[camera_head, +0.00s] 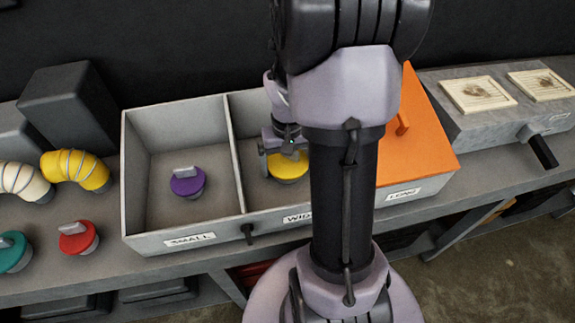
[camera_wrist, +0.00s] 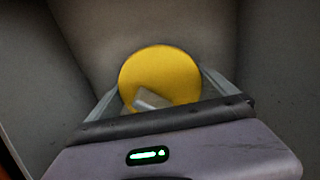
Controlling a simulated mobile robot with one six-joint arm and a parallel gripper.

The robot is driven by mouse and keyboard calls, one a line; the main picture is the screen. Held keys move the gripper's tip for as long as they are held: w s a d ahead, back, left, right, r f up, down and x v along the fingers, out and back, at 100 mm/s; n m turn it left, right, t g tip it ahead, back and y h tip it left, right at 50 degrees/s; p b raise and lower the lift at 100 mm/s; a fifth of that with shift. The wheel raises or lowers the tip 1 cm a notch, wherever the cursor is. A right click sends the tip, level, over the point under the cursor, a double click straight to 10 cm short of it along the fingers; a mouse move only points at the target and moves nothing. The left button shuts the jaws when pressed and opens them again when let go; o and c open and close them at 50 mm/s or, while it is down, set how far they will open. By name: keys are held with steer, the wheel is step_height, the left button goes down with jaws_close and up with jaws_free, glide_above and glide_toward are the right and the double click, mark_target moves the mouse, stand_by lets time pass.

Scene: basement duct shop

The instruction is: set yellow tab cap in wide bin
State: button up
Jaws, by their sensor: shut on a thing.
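The yellow tab cap (camera_head: 288,167) is inside the wide bin (camera_head: 268,222), the middle compartment with the label partly hidden by my arm. In the wrist view the cap (camera_wrist: 160,75) is a yellow disc with a grey tab (camera_wrist: 150,100). My gripper (camera_head: 283,150) reaches down into the wide bin from above. In the wrist view my gripper (camera_wrist: 156,98) has its fingers on both sides of the cap and is shut on it. I cannot tell whether the cap touches the bin floor.
A purple cap (camera_head: 187,181) sits in the small bin. An orange lid (camera_head: 415,145) covers the long bin. Red (camera_head: 77,238) and teal (camera_head: 13,251) caps and a yellow elbow (camera_head: 78,168) stand at left. A grey block with wooden pads (camera_head: 478,93) is at right.

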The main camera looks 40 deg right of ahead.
mark_target(287, 161)
steer(key=o, duration=1.1)
steer(key=shift+f, duration=0.1)
steer(key=shift+c, duration=0.2)
step_height(287, 161, up, 12)
steer(key=r+p, duration=0.1)
steer(key=p, duration=0.4)
steer(key=a+r+t, duration=0.2)
steer(key=a+r, duration=0.4)
steer(key=a, duration=0.4)
steer(key=s+a+r+n+t+y, duration=0.1)
steer(key=s+a+r+t, duration=0.2)
steer(key=a, duration=0.4)
steer(key=s+a+r+n+t+y, duration=0.1)
steer(key=s+a+r, duration=0.2)
steer(key=s+a, duration=0.3)
steer(key=b+x, duration=0.4)
steer(key=x, duration=0.1)
steer(key=shift+s+a+f+b, duration=0.2)
steer(key=shift+s+a+b, duration=0.05)
steer(key=shift+s+b, duration=0.1)
